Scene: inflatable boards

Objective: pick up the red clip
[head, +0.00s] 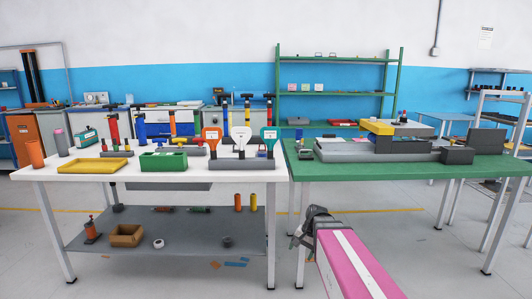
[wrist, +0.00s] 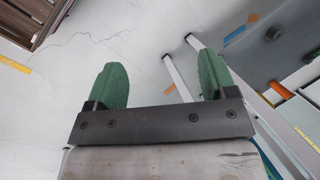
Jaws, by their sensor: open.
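I cannot pick out a red clip for certain in either view; small items on the tables are too small to tell. In the wrist view my gripper (wrist: 161,62) is open, its two green fingers wide apart with nothing between them, above the bare floor. In the head view the dark end of my pink arm is low in front of the gap between the two tables, below their tops. The fingers do not show clearly there.
A white-topped table (head: 75,172) at left holds a yellow tray (head: 95,166), a green bin (head: 163,161) and a grey holder with several paddles (head: 241,140). A green table (head: 400,170) at right holds grey and yellow blocks. A green shelf (head: 335,92) stands behind.

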